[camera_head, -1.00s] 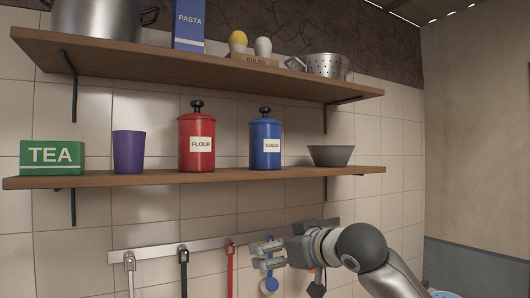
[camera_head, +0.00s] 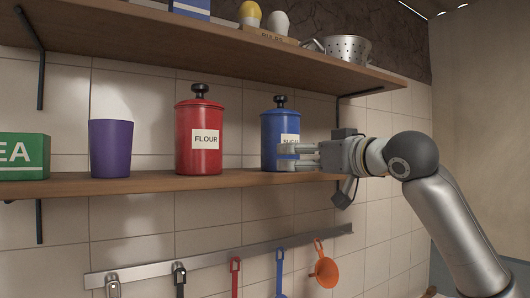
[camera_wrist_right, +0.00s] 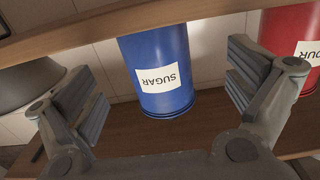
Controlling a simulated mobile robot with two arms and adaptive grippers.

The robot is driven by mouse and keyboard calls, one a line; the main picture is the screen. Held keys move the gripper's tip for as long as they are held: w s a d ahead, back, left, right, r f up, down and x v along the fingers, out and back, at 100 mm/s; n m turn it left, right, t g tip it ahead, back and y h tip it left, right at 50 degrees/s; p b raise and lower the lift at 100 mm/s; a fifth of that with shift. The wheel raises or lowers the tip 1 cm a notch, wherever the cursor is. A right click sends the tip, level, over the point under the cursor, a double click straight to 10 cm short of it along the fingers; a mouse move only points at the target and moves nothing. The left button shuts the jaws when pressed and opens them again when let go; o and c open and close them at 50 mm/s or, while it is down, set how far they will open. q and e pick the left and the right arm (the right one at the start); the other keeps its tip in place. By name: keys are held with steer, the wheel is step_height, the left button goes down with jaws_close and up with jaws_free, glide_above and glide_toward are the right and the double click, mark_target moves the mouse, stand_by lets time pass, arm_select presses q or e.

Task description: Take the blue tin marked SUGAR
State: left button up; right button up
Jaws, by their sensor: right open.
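The blue tin marked SUGAR (camera_head: 281,128) stands upright on the lower shelf, with a black knobbed lid and a white label. My right gripper (camera_head: 287,157) is level with its lower part, in front of it, and hides part of the label. In the right wrist view the blue tin (camera_wrist_right: 160,65) appears upside down, ahead of and between the two spread fingers of my right gripper (camera_wrist_right: 168,95). The gripper is open and empty, with a gap showing on both sides of the tin. My left gripper is not in view.
The red FLOUR tin (camera_head: 199,135) stands left of the blue tin, then a purple cup (camera_head: 111,148) and a green TEA box (camera_head: 22,158). A grey bowl (camera_wrist_right: 27,85) is on the tin's other side. The upper shelf (camera_head: 190,52) runs above; utensils hang from a rail (camera_head: 215,259) below.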

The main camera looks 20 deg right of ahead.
mark_target(291, 172)
steer(key=w+p, duration=0.1)
steer(key=w, duration=0.1)
steer(key=w+r+p, duration=0.1)
steer(key=w, duration=0.1)
steer(key=shift+w+a+p, duration=0.2)
steer(key=shift+p, duration=0.2)
steer(key=shift+w, duration=0.4)
steer(key=w+p, duration=0.3)
steer(key=shift+w+r+p, duration=0.2)
steer(key=shift+w+p, duration=0.15)
steer(key=shift+w, duration=0.05)
steer(key=shift+w+f, duration=0.1)
steer(key=shift+w, duration=0.25)
steer(key=shift+w+f, duration=0.1)
steer(key=shift+w, duration=0.2)
steer(key=shift+a, duration=0.1)
steer(key=shift+s, duration=0.1)
steer(key=c, duration=0.5)
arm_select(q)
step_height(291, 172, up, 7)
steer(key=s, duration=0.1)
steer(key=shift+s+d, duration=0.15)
arm_select(e)
steer(key=c, duration=0.8)
